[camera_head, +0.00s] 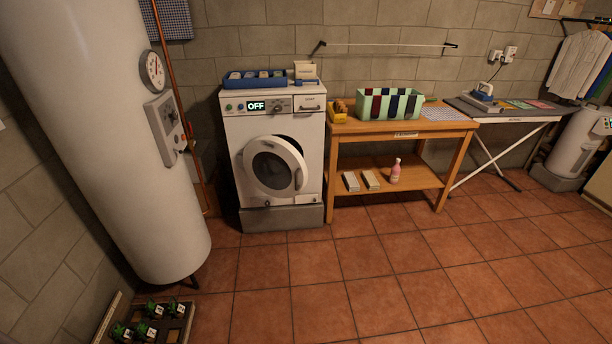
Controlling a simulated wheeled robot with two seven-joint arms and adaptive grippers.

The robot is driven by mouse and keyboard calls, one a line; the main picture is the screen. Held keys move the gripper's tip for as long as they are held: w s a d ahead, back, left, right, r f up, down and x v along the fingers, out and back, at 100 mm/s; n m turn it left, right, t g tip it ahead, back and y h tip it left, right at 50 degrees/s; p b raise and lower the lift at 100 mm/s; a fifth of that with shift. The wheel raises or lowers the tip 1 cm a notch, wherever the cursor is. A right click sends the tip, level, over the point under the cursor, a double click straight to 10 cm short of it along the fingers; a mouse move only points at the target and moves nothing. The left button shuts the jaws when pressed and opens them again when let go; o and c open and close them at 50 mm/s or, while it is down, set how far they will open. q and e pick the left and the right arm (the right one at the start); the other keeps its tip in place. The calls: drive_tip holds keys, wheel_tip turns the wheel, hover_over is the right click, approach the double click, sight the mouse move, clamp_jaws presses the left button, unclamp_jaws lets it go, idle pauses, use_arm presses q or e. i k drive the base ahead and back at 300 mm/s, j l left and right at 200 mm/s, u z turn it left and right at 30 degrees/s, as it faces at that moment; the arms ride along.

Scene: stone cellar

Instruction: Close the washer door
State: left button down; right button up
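The white washer (232,134) stands against the back wall on a grey plinth, left of the wooden table. Its display reads OFF. Its round white-rimmed door (275,166) with dark glass stands partly open, tilted out from the front, with a gap and dark opening showing along its upper right side. Neither of my grippers shows in this view, so nothing of mine is seen near the door.
A large white tank (105,130) stands at the left, with a tray of small plants (178,325) on the floor in front. A wooden table (440,180) and an ironing board (520,115) stand right of the washer. The tiled floor (380,280) before the washer is clear.

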sight(270, 162)
drive_tip(key=i+j+z, duration=0.2)
drive_tip(key=i, duration=0.25)
drive_tip(key=i+z, duration=0.2)
drive_tip(key=i, duration=0.25)
